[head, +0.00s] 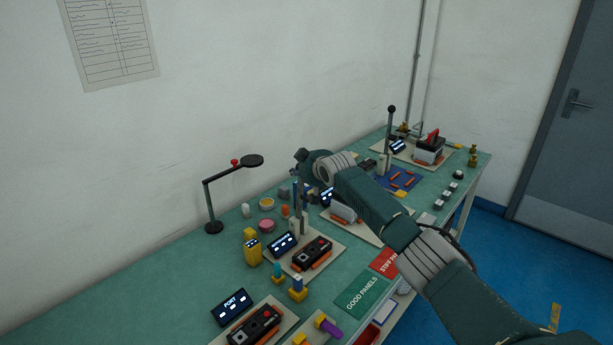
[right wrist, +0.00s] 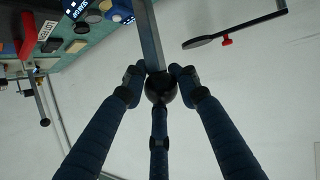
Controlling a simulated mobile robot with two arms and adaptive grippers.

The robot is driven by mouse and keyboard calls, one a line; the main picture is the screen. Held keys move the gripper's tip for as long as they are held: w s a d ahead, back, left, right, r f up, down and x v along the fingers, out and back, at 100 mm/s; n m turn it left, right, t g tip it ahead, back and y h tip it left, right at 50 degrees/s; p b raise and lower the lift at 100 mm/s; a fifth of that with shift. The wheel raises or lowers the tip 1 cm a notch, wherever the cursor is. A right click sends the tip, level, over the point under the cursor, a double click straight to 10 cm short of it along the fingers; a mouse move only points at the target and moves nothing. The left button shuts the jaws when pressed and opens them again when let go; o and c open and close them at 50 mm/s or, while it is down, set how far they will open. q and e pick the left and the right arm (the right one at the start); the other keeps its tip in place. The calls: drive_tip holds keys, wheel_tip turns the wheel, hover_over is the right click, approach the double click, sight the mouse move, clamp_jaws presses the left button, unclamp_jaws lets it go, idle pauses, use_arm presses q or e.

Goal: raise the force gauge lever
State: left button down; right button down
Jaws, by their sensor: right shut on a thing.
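My right gripper (head: 299,186) is over the middle of the bench. In the right wrist view its dark blue fingers (right wrist: 159,88) close around a black ball knob (right wrist: 160,94) at the end of a flat grey lever bar (right wrist: 149,35). In the head view the lever (head: 304,222) stands about upright on a pale base plate, its top hidden by my gripper. A black and orange device (head: 312,254) and a small lit display (head: 283,244) are beside it. Another black-knobbed lever (head: 391,135) stands upright farther back. My left gripper is out of view.
A black magnifier arm (head: 214,200) stands left of the lever. A yellow box (head: 252,253), a pink tub (head: 266,226) and small cups crowd the bench. The left bench surface (head: 130,310) is clear.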

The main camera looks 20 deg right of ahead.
drive_tip(key=shift+w+a+r, duration=0.35)
drive_tip(key=shift+w+a, duration=0.25)
drive_tip(key=c, duration=1.4)
unclamp_jaws()
drive_tip(key=shift+a+f, duration=0.1)
drive_tip(key=shift+a, duration=0.05)
drive_tip(key=shift+s+f, duration=0.1)
drive_tip(key=shift+f, duration=0.05)
drive_tip(key=shift+s+d, duration=0.1)
drive_tip(key=shift+d, duration=0.1)
